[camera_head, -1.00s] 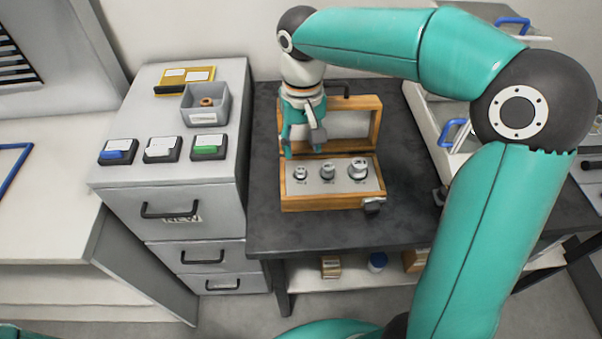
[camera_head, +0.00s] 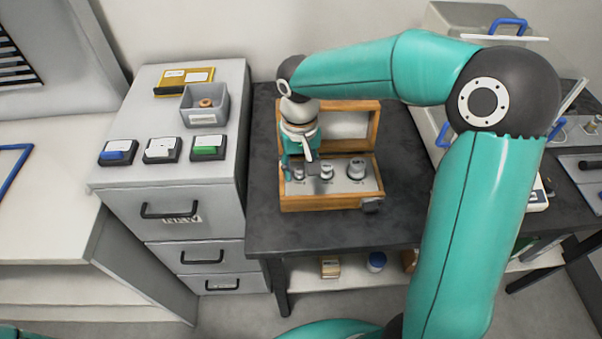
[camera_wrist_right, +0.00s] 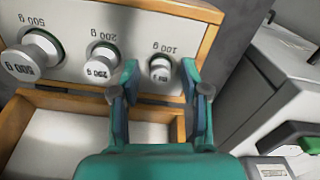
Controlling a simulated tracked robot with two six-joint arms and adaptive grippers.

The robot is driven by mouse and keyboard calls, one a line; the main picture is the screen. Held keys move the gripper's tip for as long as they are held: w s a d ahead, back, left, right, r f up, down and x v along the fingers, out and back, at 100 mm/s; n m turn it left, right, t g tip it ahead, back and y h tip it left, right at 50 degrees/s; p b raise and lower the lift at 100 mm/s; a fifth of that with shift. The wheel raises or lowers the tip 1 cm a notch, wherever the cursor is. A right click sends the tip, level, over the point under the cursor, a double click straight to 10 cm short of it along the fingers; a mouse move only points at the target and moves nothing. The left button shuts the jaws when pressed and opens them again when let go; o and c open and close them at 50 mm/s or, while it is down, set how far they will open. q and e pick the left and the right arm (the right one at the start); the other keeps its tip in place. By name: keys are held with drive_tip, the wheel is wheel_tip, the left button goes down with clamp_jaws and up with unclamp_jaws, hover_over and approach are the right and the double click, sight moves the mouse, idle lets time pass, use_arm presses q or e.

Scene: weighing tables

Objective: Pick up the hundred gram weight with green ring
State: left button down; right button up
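The hundred gram weight (camera_head: 299,174) is the smallest and leftmost of three silver weights in the open wooden box (camera_head: 330,203). In the right wrist view the hundred gram weight (camera_wrist_right: 160,69) stands in its slot under an upside-down "100 g" label; a thin dark ring edges it, its colour hard to tell. My right gripper (camera_head: 300,168) points down over that end of the box. In the wrist view its open fingers (camera_wrist_right: 162,88) have the weight between their tips, with no clear contact. My left gripper is out of view.
The 200 g (camera_wrist_right: 102,62) and 500 g (camera_wrist_right: 36,57) weights stand beside it in the same box. The raised box lid (camera_head: 375,125) is behind my gripper. A grey drawer cabinet (camera_head: 120,180) with a small bin (camera_head: 205,104) stands left. The dark table (camera_head: 340,232) is clear in front.

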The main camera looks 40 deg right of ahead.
clamp_jaws()
drive_tip(key=shift+r, duration=0.1)
